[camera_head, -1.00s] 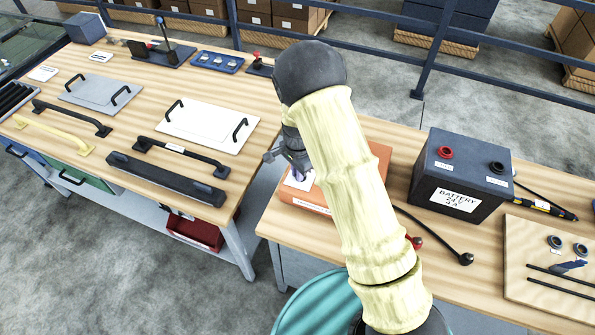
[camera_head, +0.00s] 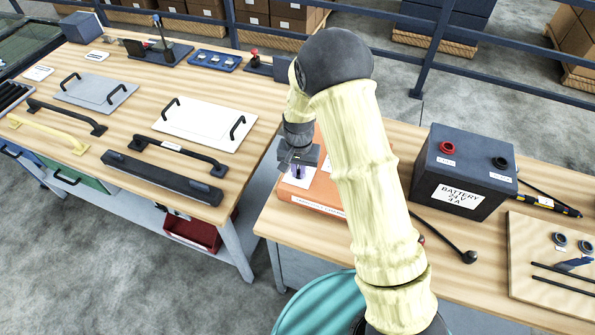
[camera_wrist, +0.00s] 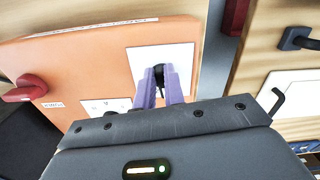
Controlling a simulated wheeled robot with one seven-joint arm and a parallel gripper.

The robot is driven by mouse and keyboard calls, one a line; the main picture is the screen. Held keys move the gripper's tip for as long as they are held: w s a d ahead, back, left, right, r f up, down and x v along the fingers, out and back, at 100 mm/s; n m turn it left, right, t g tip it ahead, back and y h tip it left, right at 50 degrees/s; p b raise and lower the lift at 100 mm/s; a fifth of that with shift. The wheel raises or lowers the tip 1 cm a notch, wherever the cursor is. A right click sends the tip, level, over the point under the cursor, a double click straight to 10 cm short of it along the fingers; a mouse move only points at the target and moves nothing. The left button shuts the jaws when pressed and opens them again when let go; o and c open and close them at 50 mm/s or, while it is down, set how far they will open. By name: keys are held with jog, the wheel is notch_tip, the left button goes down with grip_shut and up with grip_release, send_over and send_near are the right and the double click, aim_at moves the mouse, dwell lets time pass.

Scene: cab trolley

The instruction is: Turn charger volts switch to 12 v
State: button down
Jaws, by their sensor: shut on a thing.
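The orange charger (camera_head: 312,196) lies on the right bench, partly hidden behind my arm in the head view. In the wrist view the charger (camera_wrist: 95,75) fills the upper left. A black switch knob (camera_wrist: 159,72) sits on a white panel (camera_wrist: 183,50) on its face. My gripper (camera_wrist: 160,80) has its two purple fingers closed around this knob. It also shows in the head view (camera_head: 298,171), low over the charger's left part. The fingers hide part of the knob, and its markings cannot be read. A red knob (camera_wrist: 28,88) stands elsewhere on the charger.
A dark battery (camera_head: 462,172) labelled 24 V, 4 A stands right of my arm. A black cable lead (camera_head: 466,256) lies before it. The left bench (camera_head: 122,122) holds handles and plates, with a gap between the benches. A teal round object (camera_head: 318,305) stands in front.

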jog(key=n+b, duration=0.1)
jog(key=n, duration=0.3)
jog(key=shift+d, duration=0.2)
jog(key=shift+w+r, duration=0.1)
jog(key=c, duration=1.5)
grip_release()
notch_tip(320, 180, up, 17)
jog(key=b, duration=0.2)
jog(key=shift+r+b, duration=0.15)
jog(key=shift+b, duration=0.15)
